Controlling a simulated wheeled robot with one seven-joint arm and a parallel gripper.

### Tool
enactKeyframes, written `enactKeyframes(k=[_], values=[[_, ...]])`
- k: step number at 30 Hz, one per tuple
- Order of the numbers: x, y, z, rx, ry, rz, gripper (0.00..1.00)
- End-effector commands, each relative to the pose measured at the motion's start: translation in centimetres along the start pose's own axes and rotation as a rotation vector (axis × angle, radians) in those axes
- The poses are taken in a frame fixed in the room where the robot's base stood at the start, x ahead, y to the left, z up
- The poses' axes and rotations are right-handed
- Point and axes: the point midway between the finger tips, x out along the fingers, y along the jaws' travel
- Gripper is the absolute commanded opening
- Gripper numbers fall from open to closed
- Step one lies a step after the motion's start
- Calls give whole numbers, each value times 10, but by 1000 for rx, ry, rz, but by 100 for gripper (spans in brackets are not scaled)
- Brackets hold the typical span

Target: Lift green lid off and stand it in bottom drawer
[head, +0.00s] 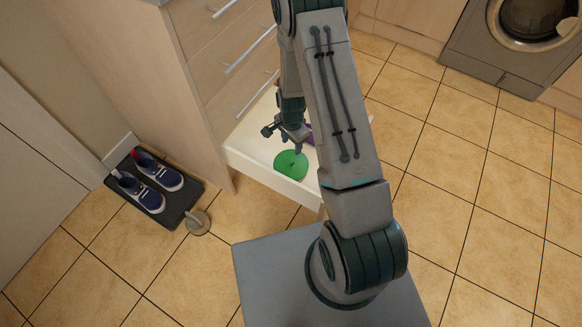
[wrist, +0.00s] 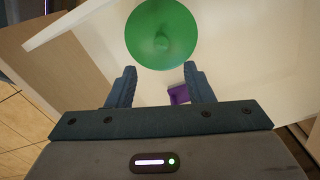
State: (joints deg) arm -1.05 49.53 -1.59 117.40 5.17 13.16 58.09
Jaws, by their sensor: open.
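The green lid (head: 291,165) is a round disc with a small knob, inside the open bottom drawer (head: 245,166). In the wrist view the lid (wrist: 161,34) shows its full round face with the knob near its centre, just beyond my fingertips. I cannot tell whether it lies flat or leans. My gripper (head: 294,143) is over the drawer, close to the lid. Its fingers (wrist: 160,74) are apart with nothing between them. A purple thing (wrist: 179,95) lies in the drawer, partly hidden by my right finger; it also shows in the head view (head: 308,134).
Closed drawers (head: 232,50) with bar handles rise above the open one. A dark tray (head: 190,198) with blue shoes (head: 150,180) and a round grey doorstop-like object (head: 197,222) are on the floor at left. A washing machine (head: 500,60) stands at upper right. Tiled floor at right is clear.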

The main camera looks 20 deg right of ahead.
Motion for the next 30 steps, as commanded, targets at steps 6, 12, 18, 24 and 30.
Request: enactKeyframes(k=[6,12,18,24,30], values=[[40,0,0,-1,-1,0,47],[50,0,0,-1,0,-1,47],[75,-1,1,-2,-2,1,47],[99,-2,0,-2,-1,-1,47],[98,-2,0,-2,0,-1,47]])
